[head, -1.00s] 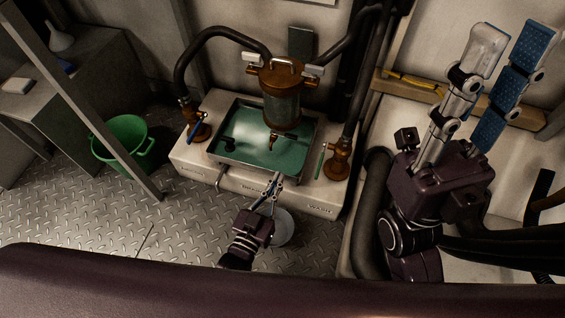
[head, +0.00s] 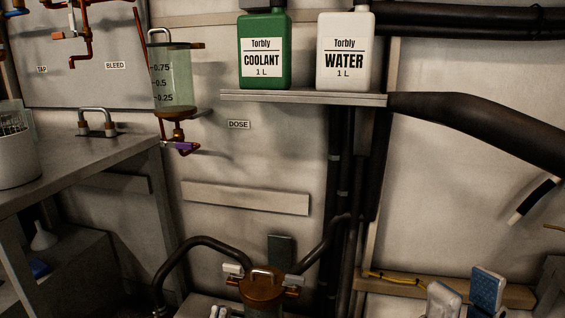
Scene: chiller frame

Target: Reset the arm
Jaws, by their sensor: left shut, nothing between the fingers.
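Two pale fingertips of my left gripper (head: 219,312) just show at the bottom edge of the head view, close together, left of the brown-topped canister. The rest of that gripper is out of frame. My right gripper (head: 465,295) shows at the bottom right with its two fingers apart, one showing a pale back and the other a blue pad. Nothing is seen between them. The rest of both arms is hidden below the frame.
The brown-topped canister (head: 263,286) with black hoses is at the bottom centre. A shelf (head: 305,98) holds a green coolant jug (head: 265,50) and a white water jug (head: 345,50). A dosing cylinder (head: 173,80) hangs left of it. A grey bench (head: 80,165) is at left.

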